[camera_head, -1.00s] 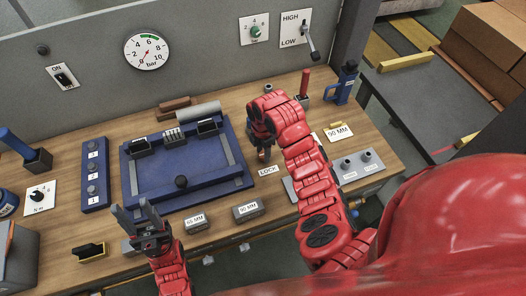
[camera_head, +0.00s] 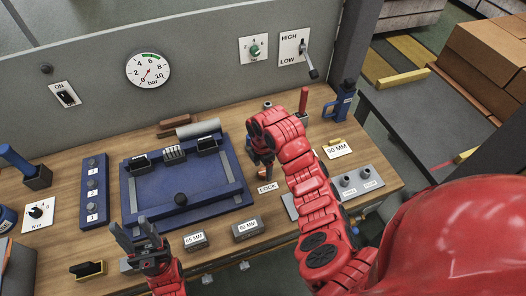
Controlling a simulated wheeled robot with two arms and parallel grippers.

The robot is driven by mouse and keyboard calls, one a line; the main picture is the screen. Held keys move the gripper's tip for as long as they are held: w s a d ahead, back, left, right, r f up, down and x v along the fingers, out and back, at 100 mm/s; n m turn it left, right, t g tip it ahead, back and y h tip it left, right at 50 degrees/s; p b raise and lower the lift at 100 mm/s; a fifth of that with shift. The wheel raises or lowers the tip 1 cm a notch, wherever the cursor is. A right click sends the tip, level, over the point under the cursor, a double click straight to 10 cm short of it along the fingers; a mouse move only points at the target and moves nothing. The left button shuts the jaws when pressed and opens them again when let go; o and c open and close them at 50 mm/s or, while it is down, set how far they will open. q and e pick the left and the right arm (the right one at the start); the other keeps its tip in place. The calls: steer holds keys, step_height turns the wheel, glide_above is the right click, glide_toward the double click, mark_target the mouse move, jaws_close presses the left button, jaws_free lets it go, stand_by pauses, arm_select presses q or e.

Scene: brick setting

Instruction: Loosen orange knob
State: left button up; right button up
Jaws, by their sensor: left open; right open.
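I cannot make out an orange knob; it may be hidden behind my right arm. A white LOCK label (camera_head: 267,188) lies beside the fixture's right side. My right gripper (camera_head: 264,166) is open and points down just behind this label, by the fixture's right edge. My arm partly hides it and what is under it. My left gripper (camera_head: 134,232) is open and empty, with fingers up, in front of the fixture's left corner.
Two grey blocks marked 65 MM (camera_head: 195,241) and 90 MM (camera_head: 247,229) stand at the front edge. A grey plate with pegs (camera_head: 358,184) is right of my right arm. A blue strip with buttons (camera_head: 95,191) lies left. A gauge (camera_head: 148,70) hangs on the wall.

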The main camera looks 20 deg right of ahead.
step_height(320, 180, up, 10)
steer(key=r+p, duration=0.1)
steer(key=p, duration=0.3)
step_height(320, 180, up, 6)
steer(key=p, duration=0.5)
glide_above(263, 171)
steer(key=shift+f, duration=0.2)
steer(key=shift+f, duration=0.1)
